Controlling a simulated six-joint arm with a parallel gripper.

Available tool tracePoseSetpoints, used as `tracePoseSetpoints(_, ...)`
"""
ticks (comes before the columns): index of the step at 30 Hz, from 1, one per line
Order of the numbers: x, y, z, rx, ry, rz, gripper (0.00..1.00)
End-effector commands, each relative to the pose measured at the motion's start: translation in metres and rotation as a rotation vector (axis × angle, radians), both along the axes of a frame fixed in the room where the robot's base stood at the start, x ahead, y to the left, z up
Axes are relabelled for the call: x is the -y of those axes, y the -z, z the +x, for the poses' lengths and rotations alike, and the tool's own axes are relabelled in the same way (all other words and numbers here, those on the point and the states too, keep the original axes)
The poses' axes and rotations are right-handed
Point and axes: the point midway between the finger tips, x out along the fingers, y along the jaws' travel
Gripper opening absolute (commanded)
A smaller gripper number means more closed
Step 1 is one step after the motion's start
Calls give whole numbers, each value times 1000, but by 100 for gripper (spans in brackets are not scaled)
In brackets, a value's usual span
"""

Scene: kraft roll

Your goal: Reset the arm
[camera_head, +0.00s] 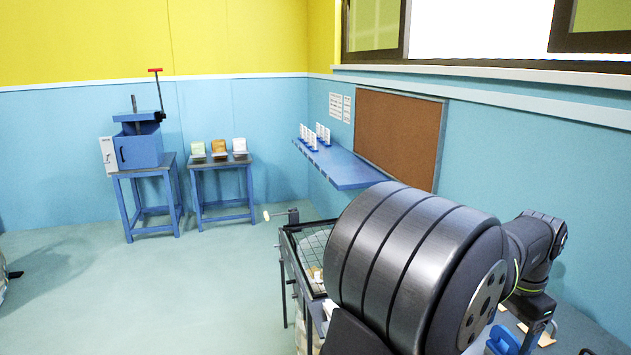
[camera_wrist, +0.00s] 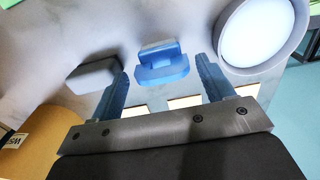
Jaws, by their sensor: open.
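My gripper (camera_wrist: 165,90) shows in the wrist view with its two blue fingers spread apart and nothing between the tips. Beyond the fingertips, a blue block-like object (camera_wrist: 162,68) stands on the pale worktop, apart from the fingers. In the head view my arm (camera_head: 400,265) fills the lower right and hides much of the bench. A blue object (camera_head: 503,340) shows at the bottom edge beside the arm.
In the wrist view a round white-faced dish (camera_wrist: 255,35) is at upper right, a grey block (camera_wrist: 93,74) left, and a brown roll-like object (camera_wrist: 45,140) lower left. In the head view a blue shelf (camera_head: 345,168) lines the right wall; floor at left is open.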

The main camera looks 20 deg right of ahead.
Motion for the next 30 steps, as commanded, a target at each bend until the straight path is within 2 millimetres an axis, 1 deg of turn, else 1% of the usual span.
tracePoseSetpoints(1, 0, -8, -7, 1, 3, -2, 74)
tracePoseSetpoints(3, -2, -14, -21, 0, 4, -1, 74)
tracePoseSetpoints(20, -13, -72, -117, 0, 5, -2, 74)
tracePoseSetpoints(30, -3, -62, -48, 0, -129, 2, 74)
